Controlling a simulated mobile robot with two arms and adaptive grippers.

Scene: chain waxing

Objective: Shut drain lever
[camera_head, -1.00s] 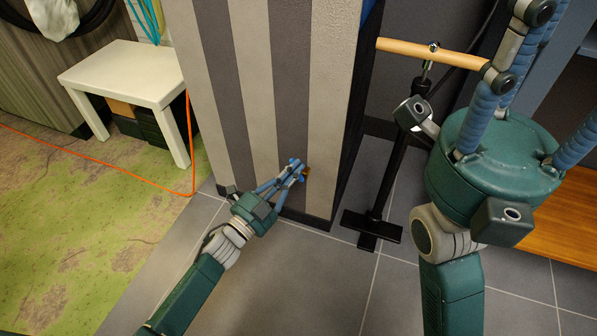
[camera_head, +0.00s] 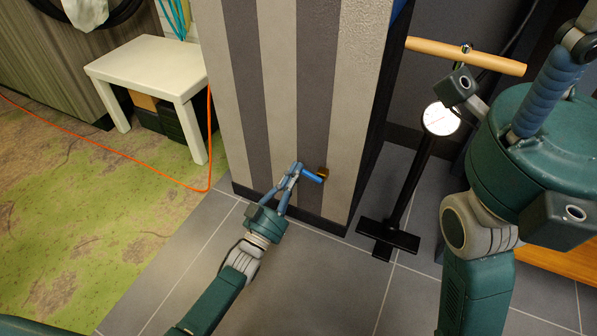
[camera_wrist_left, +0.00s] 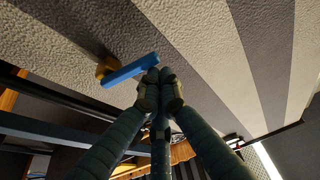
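The drain lever (camera_head: 313,176) is a short blue handle on a brass valve (camera_head: 322,174) low on the striped cabinet. In the head view it points left and slightly up from the valve. In the left wrist view the blue lever (camera_wrist_left: 130,71) slants from the brass fitting (camera_wrist_left: 106,68) to just above my fingertips. My left gripper (camera_head: 296,168) has its fingers drawn together at the lever's free end; I cannot tell whether they touch it. My right gripper (camera_head: 583,42) is large at the right edge, partly cut off, away from the lever.
The striped cabinet (camera_head: 275,90) fills the middle. A black floor pump (camera_head: 408,190) with a wooden handle and white gauge stands to its right. A white side table (camera_head: 150,65) and an orange cable (camera_head: 211,130) are on the left. The tiled floor in front is clear.

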